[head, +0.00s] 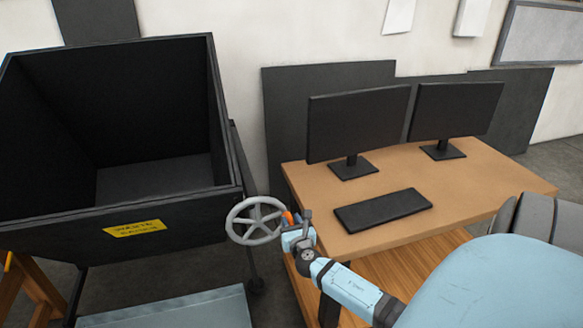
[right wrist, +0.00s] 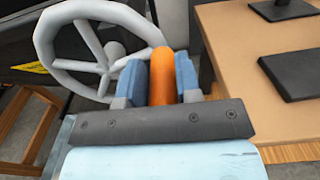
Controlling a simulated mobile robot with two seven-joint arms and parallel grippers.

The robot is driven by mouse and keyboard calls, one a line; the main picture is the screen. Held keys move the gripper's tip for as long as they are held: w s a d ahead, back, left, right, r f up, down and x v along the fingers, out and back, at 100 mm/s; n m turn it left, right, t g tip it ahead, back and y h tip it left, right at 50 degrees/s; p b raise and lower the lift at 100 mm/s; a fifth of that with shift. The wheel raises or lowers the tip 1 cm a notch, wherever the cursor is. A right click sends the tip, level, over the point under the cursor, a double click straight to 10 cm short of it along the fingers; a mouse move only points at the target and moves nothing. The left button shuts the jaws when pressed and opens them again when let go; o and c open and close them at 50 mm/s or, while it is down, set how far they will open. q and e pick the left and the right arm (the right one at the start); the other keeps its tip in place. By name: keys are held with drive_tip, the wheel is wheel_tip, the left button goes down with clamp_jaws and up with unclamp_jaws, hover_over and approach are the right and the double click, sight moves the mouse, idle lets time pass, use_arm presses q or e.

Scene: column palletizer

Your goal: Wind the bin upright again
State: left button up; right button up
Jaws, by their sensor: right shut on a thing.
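The dark bin (head: 165,222) stands at the left of the head view, with its open top showing an empty inside. I cannot tell its exact tilt. A grey spoked handwheel (head: 255,221) is at the bin's right side; it also shows in the right wrist view (right wrist: 97,62). My right gripper (head: 291,222) is at the wheel's right rim. In the right wrist view, its blue fingers (right wrist: 160,80) are shut on the wheel's orange handle (right wrist: 160,76), one finger on each side. My left gripper is not in view.
A wooden desk (head: 300,180) with two monitors (head: 357,122) (head: 455,109) and a keyboard (head: 383,208) stands right of the wheel, close to my right gripper. A pale blue-grey panel (head: 170,311) lies below the bin. A wooden frame (head: 36,288) stands at lower left.

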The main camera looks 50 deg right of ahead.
drive_tip(key=shift+d+r, duration=0.15)
drive_tip(key=shift+r, duration=0.35)
drive_tip(key=shift+d+r, duration=0.15)
drive_tip(key=shift+r, duration=0.35)
clamp_jaws()
drive_tip(key=shift+a+r+p, duration=0.1)
drive_tip(key=shift+p, duration=0.2)
drive_tip(key=shift+s, duration=0.1)
drive_tip(key=shift+w+a+r+p, duration=0.15)
drive_tip(key=shift+w+p, duration=0.05)
drive_tip(key=shift+p, duration=0.15)
drive_tip(key=shift+w+a+r+p, duration=0.25)
drive_tip(key=shift+a+r+p, duration=0.35)
drive_tip(key=shift+r+p, duration=0.3)
use_arm(q)
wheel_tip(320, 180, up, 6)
drive_tip(key=p, duration=0.2)
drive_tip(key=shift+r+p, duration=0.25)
drive_tip(key=shift+p, duration=0.05)
use_arm(e)
drive_tip(key=r, duration=0.1)
drive_tip(key=a+r, duration=0.1)
drive_tip(key=r, duration=0.1)
drive_tip(key=w+a+r, duration=0.1)
drive_tip(key=shift+w+r, duration=0.1)
drive_tip(key=shift+r, duration=0.15)
